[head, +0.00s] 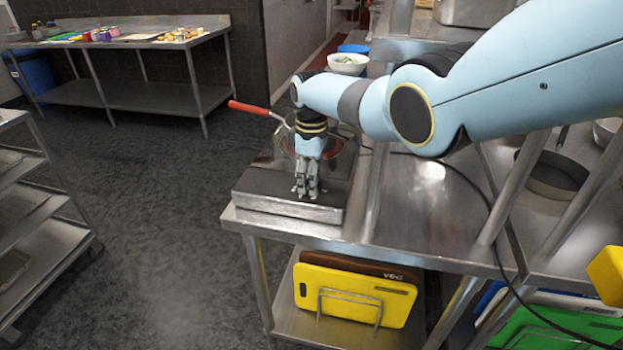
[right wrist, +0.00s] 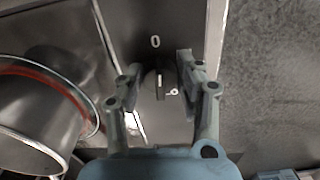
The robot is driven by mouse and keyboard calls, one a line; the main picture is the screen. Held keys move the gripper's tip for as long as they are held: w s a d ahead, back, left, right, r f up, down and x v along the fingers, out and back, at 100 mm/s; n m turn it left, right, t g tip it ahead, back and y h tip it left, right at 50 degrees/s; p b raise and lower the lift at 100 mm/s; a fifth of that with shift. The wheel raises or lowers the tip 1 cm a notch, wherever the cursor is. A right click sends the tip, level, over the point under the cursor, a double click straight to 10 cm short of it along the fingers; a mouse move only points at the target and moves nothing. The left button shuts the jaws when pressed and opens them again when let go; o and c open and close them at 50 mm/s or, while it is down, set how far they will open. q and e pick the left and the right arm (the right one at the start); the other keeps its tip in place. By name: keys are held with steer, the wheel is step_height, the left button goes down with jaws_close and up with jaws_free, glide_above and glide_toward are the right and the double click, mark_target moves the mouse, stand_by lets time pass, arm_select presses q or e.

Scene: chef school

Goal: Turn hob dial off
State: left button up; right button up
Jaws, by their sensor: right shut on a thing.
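The hob (head: 285,205) is a steel unit at the near left end of the steel counter, with a red glowing ring on top. Its dial (right wrist: 159,84) is dark, with a white line that runs upright in the right wrist view, roughly toward the printed "0" above it. Another digit is printed at its lower right. My right gripper (head: 306,194) reaches down to the hob's front part. In the right wrist view its fingers (right wrist: 160,80) are shut on the dial, one on each side. The dial is hidden in the head view. My left gripper is not in view.
A pan with a red handle (head: 250,107) is on the hob; its pot wall (right wrist: 35,125) shows at the left of the wrist view. A white bowl (head: 347,64) stands behind. A yellow board (head: 350,293) is on the shelf below.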

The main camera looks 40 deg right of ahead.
steer(key=shift+w+n, duration=0.1)
steer(key=shift+n, duration=0.5)
steer(key=o, duration=1.1)
steer(key=shift+r, duration=0.1)
step_height(320, 180, up, 12)
steer(key=shift+f, duration=0.1)
